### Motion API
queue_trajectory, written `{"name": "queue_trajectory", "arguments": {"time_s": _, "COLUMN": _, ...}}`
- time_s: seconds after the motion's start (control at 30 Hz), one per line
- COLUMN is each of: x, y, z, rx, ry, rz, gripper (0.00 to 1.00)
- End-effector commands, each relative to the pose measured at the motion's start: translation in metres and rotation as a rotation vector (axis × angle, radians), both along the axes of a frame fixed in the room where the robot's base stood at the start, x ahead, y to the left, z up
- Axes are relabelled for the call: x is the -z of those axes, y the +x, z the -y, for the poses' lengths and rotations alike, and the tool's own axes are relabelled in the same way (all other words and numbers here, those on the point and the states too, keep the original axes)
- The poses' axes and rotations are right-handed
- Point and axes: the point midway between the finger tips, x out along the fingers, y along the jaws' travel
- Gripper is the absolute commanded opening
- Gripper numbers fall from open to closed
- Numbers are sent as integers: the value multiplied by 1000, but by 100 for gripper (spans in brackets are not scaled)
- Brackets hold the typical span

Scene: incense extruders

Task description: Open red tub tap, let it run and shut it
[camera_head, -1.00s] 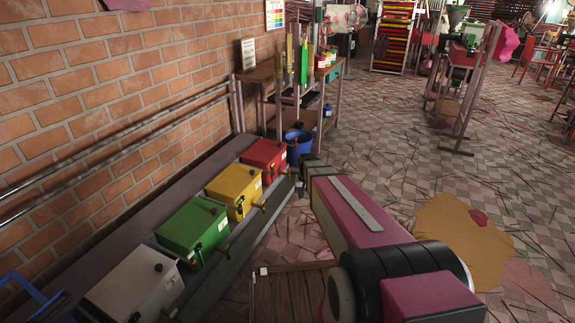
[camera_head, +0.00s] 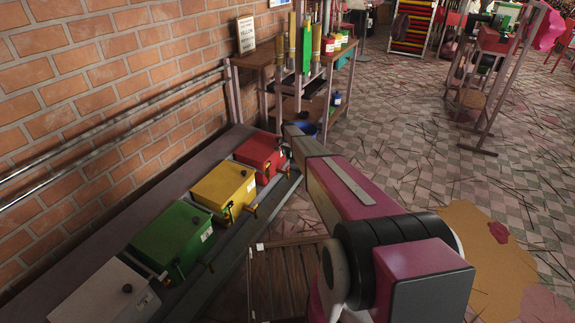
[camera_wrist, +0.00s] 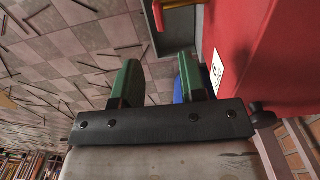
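The red tub (camera_head: 258,153) is the farthest of the row of tubs on the ledge along the brick wall. My arm's far end is just right of it in the head view, and my gripper's fingers cannot be made out there. In the wrist view, my gripper (camera_wrist: 159,78) is open, its two green fingers apart with nothing seen held between them. The red tub (camera_wrist: 262,50), with a white label, fills the right side there, beside the right finger.
The yellow tub (camera_head: 223,186), green tub (camera_head: 172,236) and white tub (camera_head: 102,292) stand nearer along the ledge. A blue bucket (camera_head: 306,129) is partly hidden behind my arm. A wooden table (camera_head: 262,60) stands beyond.

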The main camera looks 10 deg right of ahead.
Motion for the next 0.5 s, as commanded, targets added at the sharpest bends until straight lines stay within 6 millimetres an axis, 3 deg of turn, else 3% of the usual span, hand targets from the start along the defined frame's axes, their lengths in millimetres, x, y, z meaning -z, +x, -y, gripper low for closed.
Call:
{"name": "queue_trajectory", "arguments": {"time_s": 0.27, "x": 29, "y": -1, "z": 0, "rx": -2, "ry": 0, "rz": -1, "gripper": 38}}
{"name": "queue_trajectory", "arguments": {"time_s": 0.5, "x": 71, "y": 0, "z": 0, "rx": -2, "ry": 0, "rz": -1, "gripper": 38}}
